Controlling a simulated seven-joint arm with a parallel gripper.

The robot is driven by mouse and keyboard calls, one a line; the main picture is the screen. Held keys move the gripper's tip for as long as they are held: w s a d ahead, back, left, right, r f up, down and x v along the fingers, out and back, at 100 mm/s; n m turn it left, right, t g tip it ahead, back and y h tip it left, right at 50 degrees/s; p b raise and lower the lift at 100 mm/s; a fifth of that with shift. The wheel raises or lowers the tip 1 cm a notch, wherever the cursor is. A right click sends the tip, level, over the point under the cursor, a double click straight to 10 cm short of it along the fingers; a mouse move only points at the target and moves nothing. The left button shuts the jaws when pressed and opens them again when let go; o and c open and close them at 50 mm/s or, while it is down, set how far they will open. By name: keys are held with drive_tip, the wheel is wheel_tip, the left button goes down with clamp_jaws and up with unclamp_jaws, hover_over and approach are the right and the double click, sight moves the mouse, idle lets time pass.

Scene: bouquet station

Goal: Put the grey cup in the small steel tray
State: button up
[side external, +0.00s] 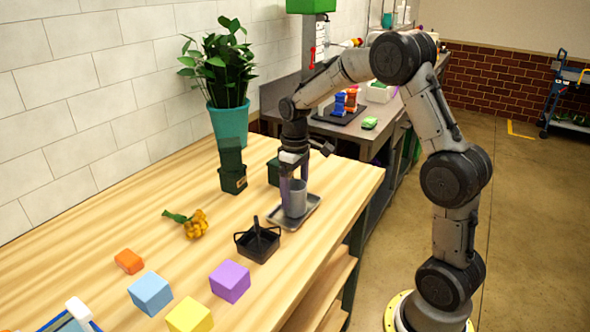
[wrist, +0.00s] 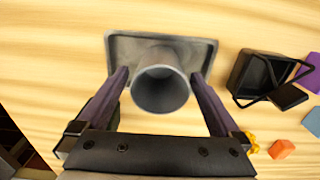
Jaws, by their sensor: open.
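The grey cup (side external: 297,199) stands upright in the small steel tray (side external: 286,222) near the right side of the wooden table. In the wrist view I look down on the cup's open mouth (wrist: 160,89), and the tray (wrist: 204,51) shows around and behind it. My gripper (side external: 294,196) is at the cup, with its purple fingers on either side. In the wrist view the gripper (wrist: 160,82) is open, with a gap between each finger and the cup. The cup's base is partly hidden by its own rim from above.
A black basket (side external: 258,244) stands close beside the tray. Dark green pots (side external: 232,179) and a teal planter (side external: 230,125) stand behind. A yellow flower (side external: 196,224) and coloured blocks, including a purple one (side external: 230,281), lie to the left. The table's front edge is near the tray.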

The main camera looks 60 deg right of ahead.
drive_tip(key=s+a+r+t, duration=0.1)
drive_tip(key=s+a+r, duration=0.2)
drive_tip(key=r, duration=0.4)
drive_tip(key=s+a+r+t, duration=0.1)
drive_tip(key=s+a+r, duration=0.2)
drive_tip(key=r, duration=0.3)
drive_tip(key=s+a+t, duration=0.1)
drive_tip(key=s+a, duration=0.3)
drive_tip(key=s, duration=0.4)
drive_tip(key=s+a+f+t, duration=0.1)
drive_tip(key=s+a, duration=0.3)
drive_tip(key=s, duration=0.4)
drive_tip(key=shift+s+f+t, duration=0.15)
drive_tip(key=shift+s+t, duration=0.15)
drive_tip(key=shift+t, duration=0.5)
